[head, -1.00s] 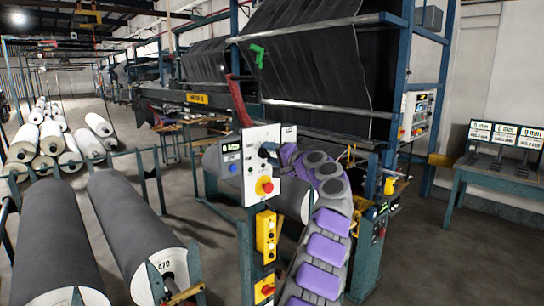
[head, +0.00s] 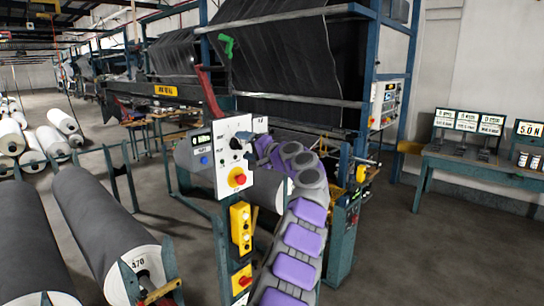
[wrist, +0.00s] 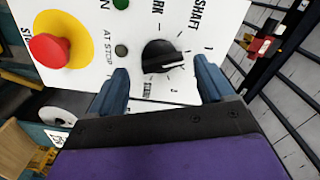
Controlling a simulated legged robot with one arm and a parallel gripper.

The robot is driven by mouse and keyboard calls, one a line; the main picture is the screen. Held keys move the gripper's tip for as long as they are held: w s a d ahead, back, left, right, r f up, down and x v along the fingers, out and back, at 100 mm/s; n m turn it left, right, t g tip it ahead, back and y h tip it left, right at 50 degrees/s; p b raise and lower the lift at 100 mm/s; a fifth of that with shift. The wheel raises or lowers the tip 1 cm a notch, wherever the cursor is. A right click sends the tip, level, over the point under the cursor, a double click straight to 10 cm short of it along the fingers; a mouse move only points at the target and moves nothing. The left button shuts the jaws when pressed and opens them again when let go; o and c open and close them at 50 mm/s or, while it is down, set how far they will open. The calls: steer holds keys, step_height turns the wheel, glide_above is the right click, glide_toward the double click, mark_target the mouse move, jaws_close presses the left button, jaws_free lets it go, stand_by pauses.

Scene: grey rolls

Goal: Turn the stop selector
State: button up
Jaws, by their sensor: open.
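A white control panel (head: 222,180) faces me in the head view. It has a red stop button on a yellow disc (head: 237,178). In the wrist view, a black selector knob (wrist: 163,57) with a white pointer line sits on the panel, with marks around it and part of the word "SHAFT" above. My gripper (wrist: 161,68) is open, its two dark blue fingers left and right of the knob, slightly below it in the picture. Clear gaps show on both sides.
The red button on yellow (wrist: 50,50) is left of the knob in the wrist view. A yellow button box (head: 240,228) hangs below the panel. Grey rolls (head: 95,220) lie at left. A bench with displays (head: 480,165) stands at right, with clear floor before it.

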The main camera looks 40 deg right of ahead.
steer(key=s+d+b, duration=0.1)
steer(key=s+b, duration=0.3)
steer(key=s, duration=1.1)
steer(key=shift+s+d+f+b, duration=0.15)
steer(key=shift+s+d+b, duration=0.15)
steer(key=shift+b, duration=0.1)
